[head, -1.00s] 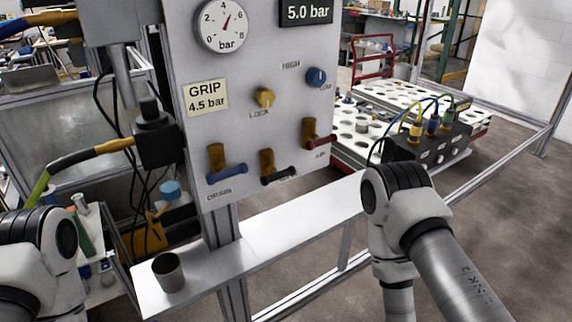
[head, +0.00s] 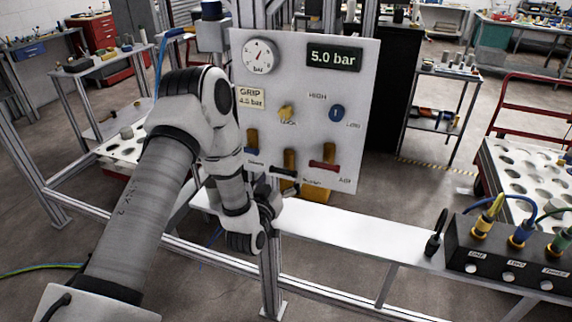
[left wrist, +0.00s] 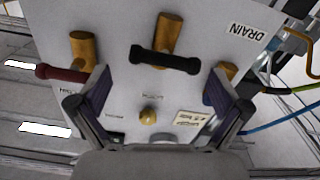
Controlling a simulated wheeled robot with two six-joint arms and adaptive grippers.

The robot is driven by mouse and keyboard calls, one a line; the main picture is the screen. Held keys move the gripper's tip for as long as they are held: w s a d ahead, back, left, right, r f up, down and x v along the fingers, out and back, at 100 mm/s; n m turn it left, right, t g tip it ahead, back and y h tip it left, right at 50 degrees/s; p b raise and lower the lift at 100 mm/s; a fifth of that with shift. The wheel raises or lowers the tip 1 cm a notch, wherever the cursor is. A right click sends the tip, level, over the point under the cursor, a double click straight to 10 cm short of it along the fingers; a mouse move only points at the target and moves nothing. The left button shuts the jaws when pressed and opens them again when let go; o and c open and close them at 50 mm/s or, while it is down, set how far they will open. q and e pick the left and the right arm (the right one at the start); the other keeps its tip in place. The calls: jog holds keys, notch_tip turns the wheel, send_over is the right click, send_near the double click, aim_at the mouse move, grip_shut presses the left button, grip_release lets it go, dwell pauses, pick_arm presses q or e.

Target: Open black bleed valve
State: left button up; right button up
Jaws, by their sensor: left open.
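The black bleed valve has a black bar handle (head: 283,172) under a brass body (head: 290,158), low on the grey panel between the blue and red valves. In the left wrist view the black handle (left wrist: 165,61) lies crosswise to its brass body (left wrist: 168,32). My left gripper (head: 268,204) is just below and in front of the panel, partly hidden by my own wrist. In the left wrist view its open fingers (left wrist: 158,78) stand on either side of the handle's line, apart from it, with nothing between them. My right gripper is out of view.
The red handle (head: 324,167) and blue handle (head: 252,152) flank the black one closely. A yellow lock knob (head: 286,112) and blue knob (head: 336,112) sit above. A white shelf (head: 350,232) runs below the panel, with a black connector box (head: 505,252) at its right.

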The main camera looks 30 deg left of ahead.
aim_at(283, 173)
pick_arm(q)
jog(key=x, duration=0.2)
jog(key=shift+w+a+r+p, duration=0.1)
jog(key=shift+w+a+p, duration=0.05)
jog(key=shift+w+p, duration=0.2)
jog(key=shift+w+a+f, duration=0.2)
jog(key=shift+a+f, duration=0.05)
jog(key=shift+a, duration=0.2)
jog(key=shift+w+d, duration=0.25)
jog(key=shift+d, duration=0.05)
jog(key=shift+c, duration=1.3)
jog(key=c, duration=0.6)
jog(key=shift+a, duration=0.15)
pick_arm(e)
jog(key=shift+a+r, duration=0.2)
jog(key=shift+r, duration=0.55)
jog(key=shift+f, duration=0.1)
